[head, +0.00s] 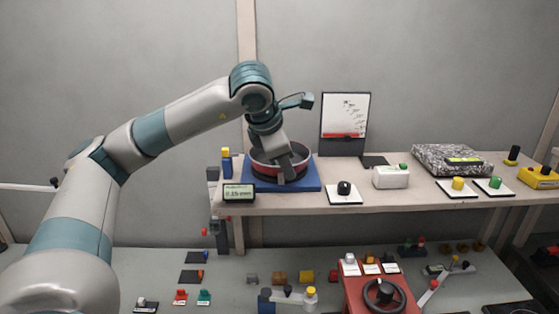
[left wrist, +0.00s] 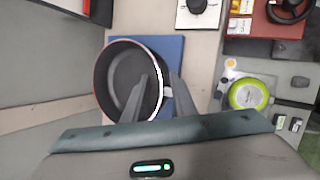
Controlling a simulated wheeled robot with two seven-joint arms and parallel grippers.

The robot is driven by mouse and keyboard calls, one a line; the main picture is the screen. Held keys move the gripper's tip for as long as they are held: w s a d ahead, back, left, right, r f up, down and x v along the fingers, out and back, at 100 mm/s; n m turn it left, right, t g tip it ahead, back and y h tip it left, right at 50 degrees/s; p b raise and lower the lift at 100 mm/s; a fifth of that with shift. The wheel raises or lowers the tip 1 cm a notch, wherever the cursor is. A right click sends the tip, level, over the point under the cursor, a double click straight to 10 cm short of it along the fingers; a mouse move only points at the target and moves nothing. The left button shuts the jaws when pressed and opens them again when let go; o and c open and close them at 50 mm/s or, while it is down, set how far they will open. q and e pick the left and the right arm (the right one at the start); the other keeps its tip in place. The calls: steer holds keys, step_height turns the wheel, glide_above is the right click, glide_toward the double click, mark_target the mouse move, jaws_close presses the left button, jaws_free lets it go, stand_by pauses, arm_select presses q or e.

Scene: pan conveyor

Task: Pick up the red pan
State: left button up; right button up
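The red pan (head: 263,169) is round with a dark inside and sits on a blue square base (head: 309,183) on the shelf. It also shows in the left wrist view (left wrist: 122,78), on the same blue base (left wrist: 173,50). My left gripper (head: 285,172) reaches down over the pan's near side and hides part of it. In the left wrist view its two fingers (left wrist: 159,82) stand apart, with the pan's right wall and rim between them: one finger is inside the pan, the other outside. Contact cannot be told. My right gripper is in neither view.
A small display (head: 239,193) stands at the shelf's front edge beside the base. A black knob on a white plate (head: 344,197) and a white box (head: 390,178) are to the right. A green round item (left wrist: 247,94) lies lower down. A red-panelled wheel (head: 383,292) stands below.

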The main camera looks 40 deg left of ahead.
arm_select(q)
steer(key=shift+c, duration=0.4)
jaws_close()
steer(key=shift+r, duration=0.2)
steer(key=shift+r+b, duration=0.5)
steer(key=s+d+r+b, duration=0.2)
steer(key=d+r+b, duration=0.2)
steer(key=d+r, duration=0.5)
steer(key=d, duration=0.2)
steer(key=shift+d+r, duration=0.3)
steer(key=shift+r, duration=0.1)
